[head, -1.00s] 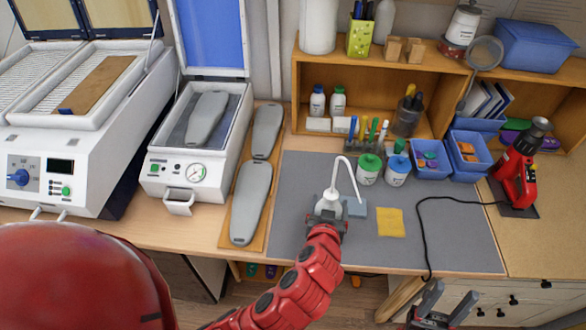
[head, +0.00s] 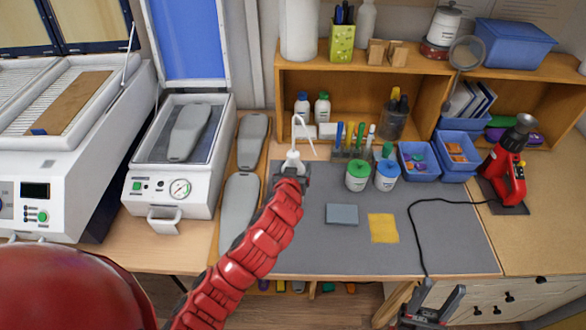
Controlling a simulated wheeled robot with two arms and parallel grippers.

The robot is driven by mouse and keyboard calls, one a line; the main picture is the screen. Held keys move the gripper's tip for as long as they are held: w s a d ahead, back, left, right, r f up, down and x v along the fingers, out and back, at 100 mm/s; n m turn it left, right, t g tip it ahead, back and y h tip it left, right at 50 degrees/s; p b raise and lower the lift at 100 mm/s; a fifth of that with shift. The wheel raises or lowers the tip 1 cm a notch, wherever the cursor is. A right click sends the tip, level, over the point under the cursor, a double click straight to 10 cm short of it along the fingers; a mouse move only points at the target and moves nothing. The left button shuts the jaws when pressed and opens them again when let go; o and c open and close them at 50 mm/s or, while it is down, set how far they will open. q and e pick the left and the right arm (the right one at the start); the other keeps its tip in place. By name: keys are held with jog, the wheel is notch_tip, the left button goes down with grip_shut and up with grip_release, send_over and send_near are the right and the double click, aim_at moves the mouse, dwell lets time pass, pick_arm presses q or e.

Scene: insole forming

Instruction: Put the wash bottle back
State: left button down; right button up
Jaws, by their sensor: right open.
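The white wash bottle (head: 293,161), with its bent spout pointing up, is upright in my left gripper (head: 291,178) near the back left of the grey mat (head: 390,255). My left gripper is shut on the bottle. The arm and gripper hide its body and base, so I cannot tell whether it touches the mat. My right gripper (head: 441,293) is open and empty, low at the right in front of the table edge.
A green-lidded jar (head: 357,177) and a blue-lidded jar (head: 387,177) stand right of the bottle. A pen rack (head: 352,152) and wooden shelf (head: 420,62) are behind. Grey insole forms (head: 239,212) lie left. A blue-grey block (head: 342,214) and yellow cloth (head: 383,228) lie on the mat.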

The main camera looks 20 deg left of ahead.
pick_arm(q)
jog(key=f, duration=0.1)
jog(key=w+f+p, duration=0.1)
jog(key=a+f+p, duration=0.1)
jog(key=shift+w+f, duration=0.15)
jog(key=shift+f, duration=0.25)
jog(key=shift+f, duration=0.15)
grip_release()
